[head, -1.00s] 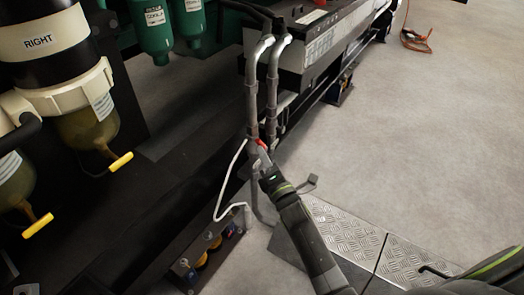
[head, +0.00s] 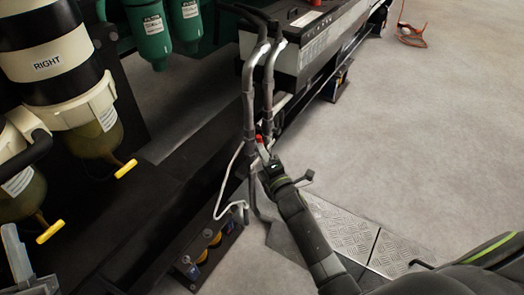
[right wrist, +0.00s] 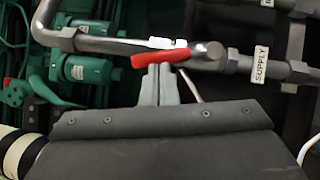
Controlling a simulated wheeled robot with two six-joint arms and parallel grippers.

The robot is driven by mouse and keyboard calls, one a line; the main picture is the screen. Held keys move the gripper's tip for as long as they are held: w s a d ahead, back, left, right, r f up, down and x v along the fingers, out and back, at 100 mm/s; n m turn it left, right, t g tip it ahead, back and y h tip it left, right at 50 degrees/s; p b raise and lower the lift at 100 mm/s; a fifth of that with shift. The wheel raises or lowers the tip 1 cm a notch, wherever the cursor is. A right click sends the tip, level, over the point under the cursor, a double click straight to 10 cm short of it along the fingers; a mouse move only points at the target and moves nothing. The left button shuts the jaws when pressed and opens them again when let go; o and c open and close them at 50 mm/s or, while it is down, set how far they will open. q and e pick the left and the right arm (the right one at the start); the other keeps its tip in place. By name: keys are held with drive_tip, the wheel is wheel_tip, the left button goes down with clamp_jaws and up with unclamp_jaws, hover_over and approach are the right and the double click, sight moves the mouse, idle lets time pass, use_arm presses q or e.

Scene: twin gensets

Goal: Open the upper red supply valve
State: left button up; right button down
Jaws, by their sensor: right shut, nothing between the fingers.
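The red valve lever (right wrist: 160,57) shows in the right wrist view, roughly in line with the grey pipe (right wrist: 110,45) behind it. A white SUPPLY label (right wrist: 261,65) is on the pipe to its right. My right gripper (right wrist: 158,78) is shut and empty, its fingertips right at the lever; whether they touch it I cannot tell. In the head view, only a small red bit of the lever (head: 259,139) shows beside the upright pipes, just beyond my right gripper (head: 265,152). A pale grey shape at the lower left edge looks like part of my left gripper (head: 15,256).
A filter marked RIGHT (head: 48,62) and yellow handles (head: 126,169) stand at the left. Green canisters (head: 148,35) hang at the top. A white hose (head: 229,190) loops beside the pipes. The grey floor (head: 430,150) at the right is open.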

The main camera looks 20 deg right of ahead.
use_arm(q)
drive_tip(key=w+a+f+n+g+y+p, duration=0.1)
drive_tip(key=w+a+f+n+g+y, duration=0.1)
drive_tip(key=f+g, duration=0.5)
drive_tip(key=shift+w+f+n, duration=0.5)
drive_tip(key=shift+w+f, duration=0.4)
drive_tip(key=shift+f, duration=0.5)
